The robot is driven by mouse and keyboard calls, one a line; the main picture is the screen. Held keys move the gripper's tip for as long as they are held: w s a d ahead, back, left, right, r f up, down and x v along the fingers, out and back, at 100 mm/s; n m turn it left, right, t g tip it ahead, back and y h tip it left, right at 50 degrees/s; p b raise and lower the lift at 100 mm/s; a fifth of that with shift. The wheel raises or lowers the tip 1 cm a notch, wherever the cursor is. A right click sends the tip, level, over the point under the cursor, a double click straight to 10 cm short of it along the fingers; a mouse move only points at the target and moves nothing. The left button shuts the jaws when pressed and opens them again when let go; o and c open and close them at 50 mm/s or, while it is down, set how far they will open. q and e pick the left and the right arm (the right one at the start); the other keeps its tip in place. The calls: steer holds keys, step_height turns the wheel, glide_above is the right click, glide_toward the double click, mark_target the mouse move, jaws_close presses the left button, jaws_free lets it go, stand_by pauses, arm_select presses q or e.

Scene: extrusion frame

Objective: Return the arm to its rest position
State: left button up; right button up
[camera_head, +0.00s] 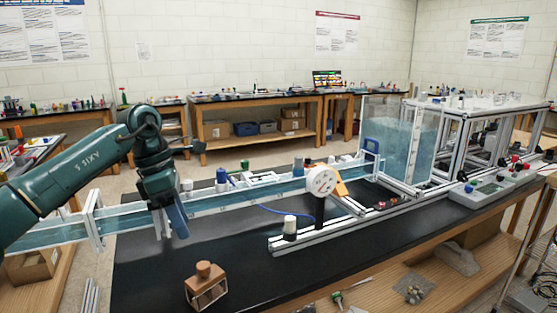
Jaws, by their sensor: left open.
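My left arm (75,175) is dark teal and comes in from the left edge. Its wrist bends down over the left part of the black bench, in front of the long clear water channel. My left gripper (170,222) points downward and is open, with nothing seen between its fingers. It is above or beside the channel; the exact gap cannot be told. My right gripper does not show.
The clear channel (240,196) runs across the black bench (215,255) to a water tank (398,140) inside an aluminium extrusion frame (440,150). A white dial gauge (321,181) stands mid-bench.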

arm_select(q)
steer(key=s+d+f+n+g+h, duration=0.1)
steer(key=s+d+f+n+h, duration=0.3)
steer(key=d+h, duration=0.5)
steer(key=s+d+f+n+h, duration=0.2)
steer(key=s+d+f+h, duration=0.35)
steer(key=d, duration=0.75)
steer(key=s+a+f+n+t+y, duration=0.1)
steer(key=a+f+n+t+y, duration=0.35)
steer(key=n+t, duration=0.75)
steer(key=s+a+f+n+t+y, duration=0.1)
steer(key=a+f+n+t+y, duration=0.4)
steer(key=n, duration=1.3)
steer(key=s+a+f+n+g+y, duration=0.2)
steer(key=s+a+f+n, duration=0.2)
steer(key=s+f, duration=0.3)
steer(key=s+a+f+n+g+y, duration=0.2)
steer(key=s+a+f+n+y, duration=0.1)
steer(key=s+f+n, duration=0.4)
step_height(320, 180, down, 3)
steer(key=shift+s+a+r+g, duration=0.2)
steer(key=shift+s+a+g, duration=0.2)
steer(key=shift+s+a, duration=0.2)
